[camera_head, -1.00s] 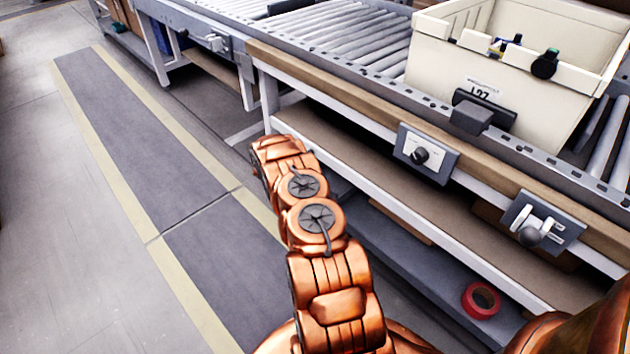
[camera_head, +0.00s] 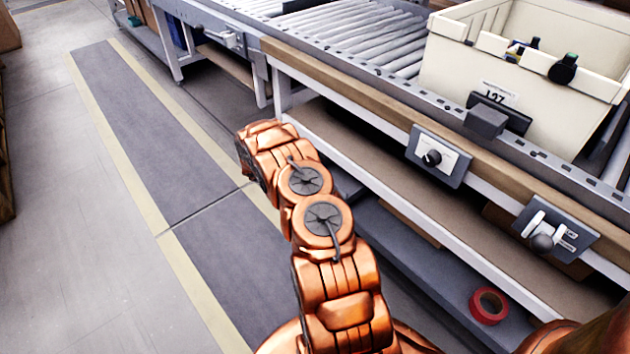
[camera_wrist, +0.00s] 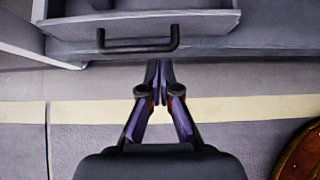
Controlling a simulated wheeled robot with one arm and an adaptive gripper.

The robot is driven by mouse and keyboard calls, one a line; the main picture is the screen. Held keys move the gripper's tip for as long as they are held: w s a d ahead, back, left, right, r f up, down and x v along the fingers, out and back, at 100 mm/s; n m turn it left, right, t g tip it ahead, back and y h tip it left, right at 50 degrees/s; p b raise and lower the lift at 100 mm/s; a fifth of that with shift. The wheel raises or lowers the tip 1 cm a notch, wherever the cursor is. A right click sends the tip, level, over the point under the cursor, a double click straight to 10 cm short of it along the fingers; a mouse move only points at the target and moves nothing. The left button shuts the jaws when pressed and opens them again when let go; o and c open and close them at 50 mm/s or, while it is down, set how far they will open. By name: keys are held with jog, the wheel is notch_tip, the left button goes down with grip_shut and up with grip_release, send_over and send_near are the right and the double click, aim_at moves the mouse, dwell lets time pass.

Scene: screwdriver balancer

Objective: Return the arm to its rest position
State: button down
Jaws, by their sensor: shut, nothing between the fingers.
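My copper arm rises at the lower middle of the head view, bent and standing over the aisle floor in front of the conveyor bench. In that view the arm's own links hide my gripper. The wrist view shows my gripper (camera_wrist: 158,75), its two fingers together at the tips and nothing between them. The gripper hangs over the grey floor and a pale yellow floor stripe (camera_wrist: 250,108). Ahead of the fingertips in the wrist view is a grey drawer front with a dark bar handle (camera_wrist: 138,45); I cannot tell how far off it is.
The conveyor bench (camera_head: 375,105) runs along the right side. A cream bin (camera_head: 460,75) labelled L27 stands on its rollers. Two control boxes (camera_head: 437,157) (camera_head: 553,232) jut from its front edge. A red tape roll (camera_head: 489,305) lies on the lower shelf. The aisle at left is clear.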

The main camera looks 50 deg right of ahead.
jog(key=shift+p+v, duration=0.3)
jog(key=shift+v, duration=2.15)
jog(key=shift+r, duration=0.1)
jog(key=s+a+r+m+g+y+p, duration=0.1)
jog(key=s+a+r+m+p, duration=0.25)
jog(key=r, duration=0.95)
jog(key=s+a+r+m+p, duration=0.3)
jog(key=s+a+r+p, duration=0.15)
jog(key=r, duration=0.85)
jog(key=s+a+r+m+g+y+p, duration=0.1)
jog(key=s+a+r+m+p, duration=0.25)
jog(key=r, duration=0.95)
jog(key=s+a+r+m+t+y+p, duration=0.1)
jog(key=s+a+r+m+y+p, duration=0.5)
jog(key=s+a+r+p, duration=1)
jog(key=shift+s+a+r+m+y, duration=0.45)
jog(key=shift+s+a+r, duration=3.9)
jog(key=shift+s+a, duration=1.6)
jog(key=shift+w+a, duration=0.55)
